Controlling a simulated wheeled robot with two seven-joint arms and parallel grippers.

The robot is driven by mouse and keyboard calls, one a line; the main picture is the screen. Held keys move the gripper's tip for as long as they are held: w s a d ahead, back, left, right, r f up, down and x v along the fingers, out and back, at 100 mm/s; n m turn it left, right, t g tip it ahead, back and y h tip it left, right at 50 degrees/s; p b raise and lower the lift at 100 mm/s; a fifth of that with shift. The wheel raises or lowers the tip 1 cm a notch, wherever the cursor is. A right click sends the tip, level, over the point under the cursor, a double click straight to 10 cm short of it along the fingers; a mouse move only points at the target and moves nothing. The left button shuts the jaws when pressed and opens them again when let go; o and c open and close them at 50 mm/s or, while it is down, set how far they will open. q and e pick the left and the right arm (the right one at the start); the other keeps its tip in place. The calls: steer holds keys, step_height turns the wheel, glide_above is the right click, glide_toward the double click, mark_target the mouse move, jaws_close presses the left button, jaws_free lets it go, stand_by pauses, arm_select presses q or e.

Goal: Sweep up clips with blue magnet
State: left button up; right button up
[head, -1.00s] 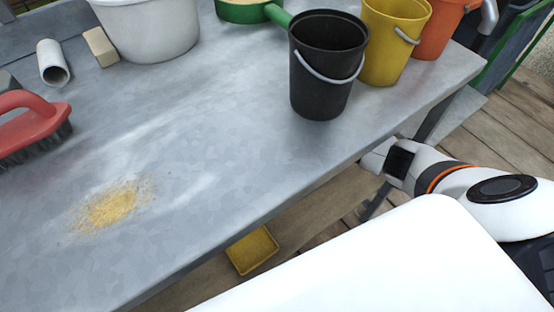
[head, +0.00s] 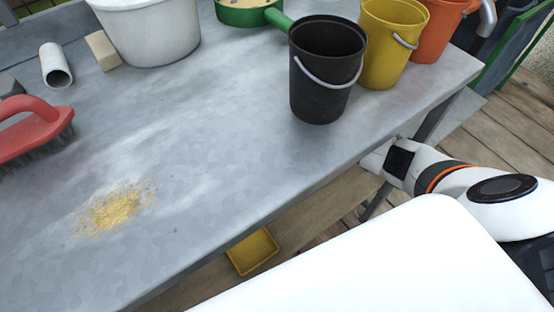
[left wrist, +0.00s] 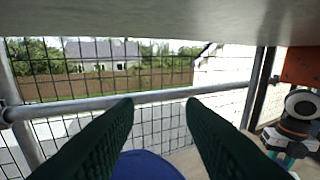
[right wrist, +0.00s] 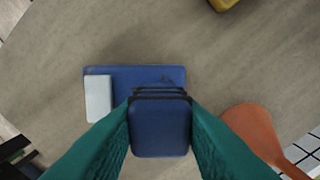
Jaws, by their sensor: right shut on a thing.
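In the right wrist view, my right gripper (right wrist: 160,112) is shut on the blue magnet (right wrist: 160,135), a dark blue block between its green fingers. A flat blue plate (right wrist: 150,76) with a white strip on its left shows just beyond the block; I cannot tell whether it is part of the magnet. In the left wrist view, my left gripper (left wrist: 160,118) is open, its two fingers apart. A blue round thing (left wrist: 145,167) shows low between them, with no visible grip on it. I can make out no clips for certain. Neither gripper shows in the head view.
A grey metal table (head: 190,135) carries a red brush (head: 35,128), a yellow dust patch (head: 115,208), and black (head: 322,85), yellow (head: 385,55) and orange buckets. A yellow tray (head: 252,250) lies below. An orange thing (right wrist: 252,130) is right of the magnet.

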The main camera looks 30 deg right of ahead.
steer(key=shift+r+p, duration=0.8)
steer(key=shift+p, duration=0.1)
steer(key=shift+r+p, duration=0.25)
steer(key=shift+p, duration=0.05)
arm_select(q)
steer(key=s+a+f+g+y+p, duration=0.1)
steer(key=s+a+f+g, duration=0.3)
steer(key=s+f+g, duration=0.4)
steer(key=shift+f+g+y, duration=0.6)
steer(key=shift+f+y, duration=0.3)
steer(key=shift+f, duration=0.45)
arm_select(e)
steer(key=shift+r, duration=0.4)
steer(key=shift+r, duration=0.15)
